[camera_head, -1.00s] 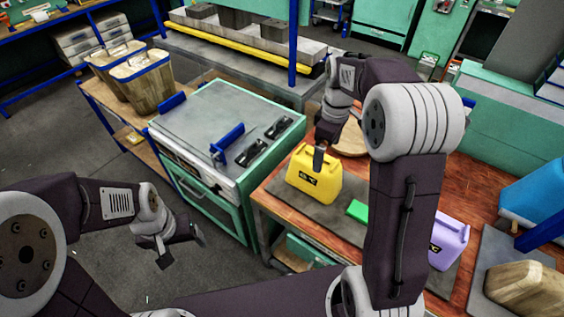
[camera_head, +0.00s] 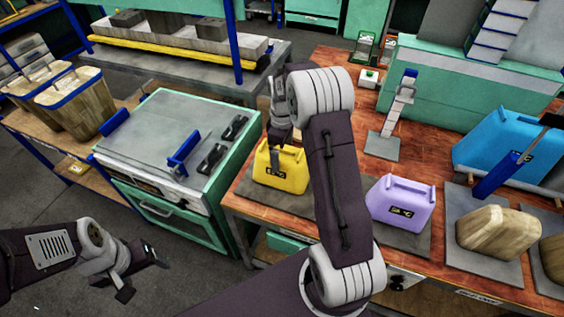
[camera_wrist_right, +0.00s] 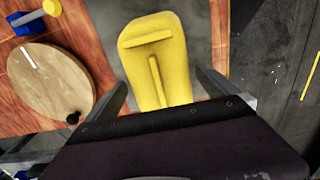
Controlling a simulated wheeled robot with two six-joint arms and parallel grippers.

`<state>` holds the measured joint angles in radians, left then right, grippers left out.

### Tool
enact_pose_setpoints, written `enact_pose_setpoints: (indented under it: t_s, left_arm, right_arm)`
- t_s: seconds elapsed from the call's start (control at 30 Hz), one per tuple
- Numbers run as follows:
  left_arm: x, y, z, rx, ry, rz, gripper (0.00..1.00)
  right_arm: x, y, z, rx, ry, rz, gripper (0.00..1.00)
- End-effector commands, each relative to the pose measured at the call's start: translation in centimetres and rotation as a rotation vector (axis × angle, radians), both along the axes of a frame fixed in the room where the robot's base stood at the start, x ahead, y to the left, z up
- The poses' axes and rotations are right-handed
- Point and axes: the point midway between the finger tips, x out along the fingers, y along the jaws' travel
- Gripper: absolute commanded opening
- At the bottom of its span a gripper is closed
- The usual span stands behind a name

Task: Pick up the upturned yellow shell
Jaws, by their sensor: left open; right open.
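The yellow shell (camera_head: 283,172) stands on a dark grey mat at the left end of the wooden bench, with a dark label on its near face. My right gripper (camera_head: 275,158) is open over its top, and one finger overlaps the shell in the head view. In the right wrist view the shell (camera_wrist_right: 157,75) lies between the two open fingers, its ridged top facing the camera. I cannot tell if the fingers touch it. My left gripper (camera_head: 142,272) is open and empty, low over the floor at the left.
A purple shell (camera_head: 400,205) stands on a mat to the right, with wooden blocks (camera_head: 495,230) and a blue shell (camera_head: 500,143) beyond. A round wooden board (camera_wrist_right: 45,80) lies left of the yellow shell in the wrist view.

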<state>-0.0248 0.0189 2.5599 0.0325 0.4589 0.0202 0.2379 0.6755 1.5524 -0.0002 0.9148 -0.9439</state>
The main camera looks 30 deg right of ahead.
Motion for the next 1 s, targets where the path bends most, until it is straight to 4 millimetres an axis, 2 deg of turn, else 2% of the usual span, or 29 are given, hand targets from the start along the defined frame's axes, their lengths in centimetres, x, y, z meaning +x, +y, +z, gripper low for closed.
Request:
enact_pose_setpoints:
  t_s: [0.13,0.37,0.67,1.0]
  left_arm:
    - [0.0,0.0,0.1,0.0,0.0,0.0,0.75]
    - [0.0,0.0,0.1,0.0,0.0,0.0,0.75]
    - [0.0,0.0,0.0,0.0,0.0,0.0,0.75]
    - [0.0,0.0,0.0,0.0,0.0,0.0,0.75]
  right_arm:
    - [0.0,0.0,-1.8,0.001,0.001,0.0,0.99]
    - [0.0,0.0,-2.1,0.0,-0.001,0.001,0.99]
    - [0.0,0.0,-2.0,0.0,-0.001,0.0,0.15]
    - [0.1,0.0,-1.3,-0.001,-0.003,0.001,0.14]
